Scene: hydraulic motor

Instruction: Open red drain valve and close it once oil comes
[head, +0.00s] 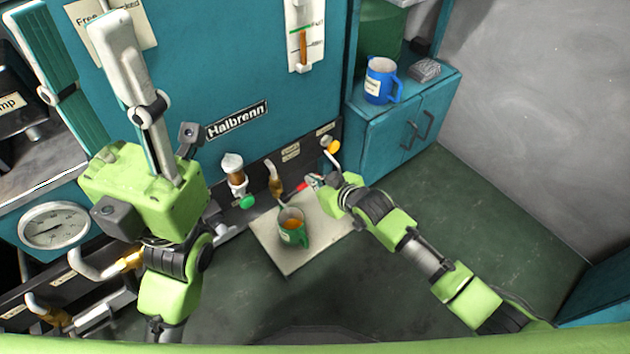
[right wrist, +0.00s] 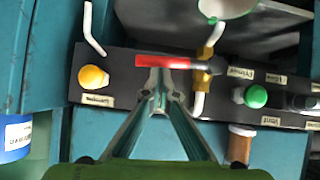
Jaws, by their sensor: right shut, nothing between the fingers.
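The red drain valve handle (head: 303,187) sticks out low on the teal cabinet; in the right wrist view the red handle (right wrist: 160,61) lies across the brass pipe fitting (right wrist: 207,52). My right gripper (head: 315,182) is shut and empty, its fingertips (right wrist: 161,78) right at the red handle; whether they touch is unclear. A green mug (head: 303,239) with orange-brown liquid inside stands on a pale tray (head: 275,254) below the pipe. No falling stream can be made out. My left gripper (head: 70,28) is open and empty, raised before the cabinet at upper left.
A yellow knob (right wrist: 93,77) and a green knob (right wrist: 255,96) flank the valve on the dark panel. A sight gauge (head: 303,45) hangs on the cabinet. A blue mug (head: 379,82) stands on the side cabinet (head: 385,140).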

